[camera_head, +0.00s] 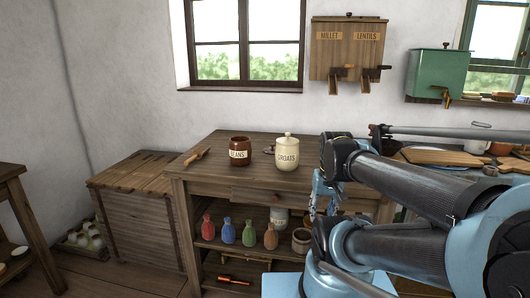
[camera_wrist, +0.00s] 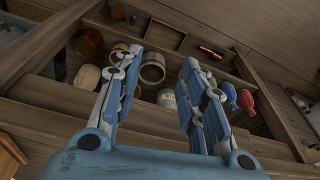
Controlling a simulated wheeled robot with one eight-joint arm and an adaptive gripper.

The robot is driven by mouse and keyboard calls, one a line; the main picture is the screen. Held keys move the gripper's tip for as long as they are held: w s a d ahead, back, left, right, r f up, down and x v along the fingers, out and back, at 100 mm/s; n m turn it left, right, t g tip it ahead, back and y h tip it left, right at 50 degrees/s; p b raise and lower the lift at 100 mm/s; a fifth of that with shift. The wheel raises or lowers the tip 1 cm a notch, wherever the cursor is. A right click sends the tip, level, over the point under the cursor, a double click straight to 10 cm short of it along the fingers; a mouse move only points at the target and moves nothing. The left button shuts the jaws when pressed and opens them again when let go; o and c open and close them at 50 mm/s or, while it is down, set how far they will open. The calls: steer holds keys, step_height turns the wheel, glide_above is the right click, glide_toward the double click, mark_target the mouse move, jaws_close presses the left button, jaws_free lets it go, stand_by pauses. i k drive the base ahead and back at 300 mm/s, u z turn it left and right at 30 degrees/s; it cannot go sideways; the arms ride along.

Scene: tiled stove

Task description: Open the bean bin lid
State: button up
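No bin labelled for beans shows. A slatted wooden chest (camera_head: 140,218) stands on the floor left of the wooden counter, its slatted top (camera_head: 135,172) lying flat and closed; I cannot tell if this is the bean bin. A brown jar labelled BEANS (camera_head: 239,152) stands upright on the counter and seems to have no lid on. My gripper (camera_wrist: 162,62) is open and empty in the wrist view, pointing toward the shelves below the counter. In the head view my arm hides most of it. The chest is not clearly visible in the wrist view.
A cream lidded jar labelled GROATS (camera_head: 286,154) and a wooden scoop (camera_head: 197,155) are on the counter. Several coloured bottles (camera_head: 228,232) stand on the shelf below. A wall box marked MILLET and LENTILS (camera_head: 346,50) hangs above. Crated pale items (camera_head: 82,239) sit left of the chest.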

mark_target(113, 174)
steer(key=u, duration=1.7)
steer(key=k, duration=1.25)
steer(key=u, duration=0.55)
steer(key=i, duration=2.2)
steer(key=z, duration=0.3)
